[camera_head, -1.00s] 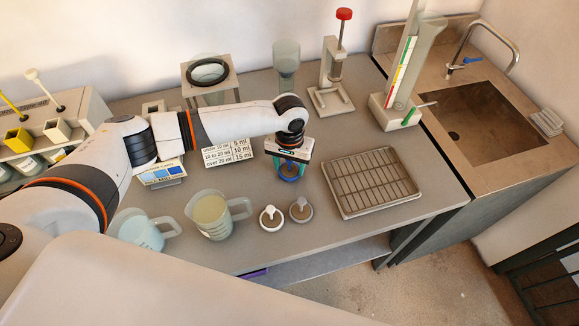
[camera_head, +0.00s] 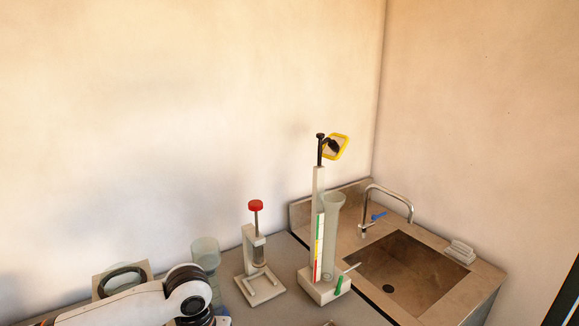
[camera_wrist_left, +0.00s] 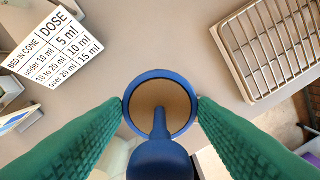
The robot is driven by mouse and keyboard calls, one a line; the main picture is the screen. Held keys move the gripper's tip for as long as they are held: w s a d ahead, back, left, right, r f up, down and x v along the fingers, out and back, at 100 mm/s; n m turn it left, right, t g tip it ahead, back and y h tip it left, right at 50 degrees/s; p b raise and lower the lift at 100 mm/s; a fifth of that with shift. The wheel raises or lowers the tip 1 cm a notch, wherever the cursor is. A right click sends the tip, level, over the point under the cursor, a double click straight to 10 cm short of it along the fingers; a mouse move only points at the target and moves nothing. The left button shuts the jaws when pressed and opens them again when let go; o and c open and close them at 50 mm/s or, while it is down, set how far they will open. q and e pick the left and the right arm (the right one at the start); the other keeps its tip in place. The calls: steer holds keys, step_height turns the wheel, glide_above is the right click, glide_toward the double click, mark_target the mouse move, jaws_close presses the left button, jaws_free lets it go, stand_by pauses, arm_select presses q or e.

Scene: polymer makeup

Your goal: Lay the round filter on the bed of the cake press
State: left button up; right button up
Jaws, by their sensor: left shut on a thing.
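My left gripper (camera_wrist_left: 160,102) is shut on a blue-rimmed round piece with a blue stem, which looks like the round filter (camera_wrist_left: 158,91). It is held above the grey table between the green finger pads. A small upright stand with a red knob, which looks like the cake press (camera_head: 254,252), stands on the table in the head view, right of my left arm. Its flat base (camera_head: 266,291) looks bare. My left gripper is mostly cut off at the bottom of the head view. My right gripper is not in view.
Right of the press stands a tall cone holder (camera_head: 317,225) with a coloured scale. A sink (camera_head: 400,270) with a tap lies further right. A clear vessel (camera_head: 206,256) stands behind my arm. A wire rack (camera_wrist_left: 270,50) and a dose card (camera_wrist_left: 52,42) flank the filter.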

arm_select(q)
steer(key=s+a+r, duration=0.2)
steer(key=s+r, duration=0.1)
steer(key=s, duration=0.6)
steer(key=shift+s+a+r, duration=0.15)
steer(key=shift+a+r, duration=0.05)
steer(key=shift+a, duration=0.05)
steer(key=shift+a, duration=0.1)
stand_by(0.4)
